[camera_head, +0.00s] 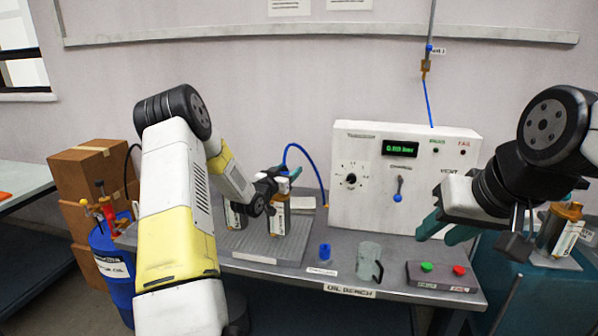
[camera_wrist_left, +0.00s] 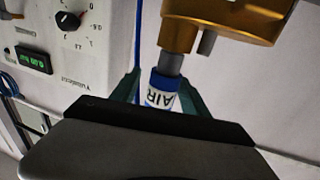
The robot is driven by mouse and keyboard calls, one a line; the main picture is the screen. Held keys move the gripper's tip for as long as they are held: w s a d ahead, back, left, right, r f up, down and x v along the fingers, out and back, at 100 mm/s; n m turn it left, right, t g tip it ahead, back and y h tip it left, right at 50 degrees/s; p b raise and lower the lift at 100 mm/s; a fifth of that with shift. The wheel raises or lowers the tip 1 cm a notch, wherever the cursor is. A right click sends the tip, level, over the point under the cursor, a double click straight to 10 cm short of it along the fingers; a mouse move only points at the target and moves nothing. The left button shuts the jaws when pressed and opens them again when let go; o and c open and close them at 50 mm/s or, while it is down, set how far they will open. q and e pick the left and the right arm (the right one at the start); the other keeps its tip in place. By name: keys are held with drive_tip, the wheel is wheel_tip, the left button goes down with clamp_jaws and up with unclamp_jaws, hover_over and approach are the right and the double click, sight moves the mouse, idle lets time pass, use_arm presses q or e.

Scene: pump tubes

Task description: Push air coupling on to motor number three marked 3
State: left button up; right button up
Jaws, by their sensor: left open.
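The air coupling (camera_wrist_left: 161,90) is a blue and white sleeve lettered AIR. In the left wrist view it lies between the green fingers of my left gripper (camera_wrist_left: 160,95), which is open. The coupling is in line with the grey stub (camera_wrist_left: 171,63) of a gold motor part (camera_wrist_left: 215,22) and appears to meet it. In the head view my left gripper (camera_head: 283,177) is at the top of a gold and white motor (camera_head: 278,222) on the bench. No motor number is readable. My right gripper (camera_head: 447,230) is open and empty in front of the test panel.
A second motor (camera_head: 234,216) stands left on the ribbed plate (camera_head: 262,246). The blue hose (camera_head: 308,156) arches toward the white panel (camera_head: 352,215). Another motor (camera_head: 558,230) is far right.

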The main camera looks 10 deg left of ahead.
use_arm(q)
drive_tip(key=v, duration=0.7)
drive_tip(key=shift+s+a, duration=0.1)
drive_tip(key=shift+s, duration=0.25)
drive_tip(key=shift+r, duration=0.1)
idle(0.4)
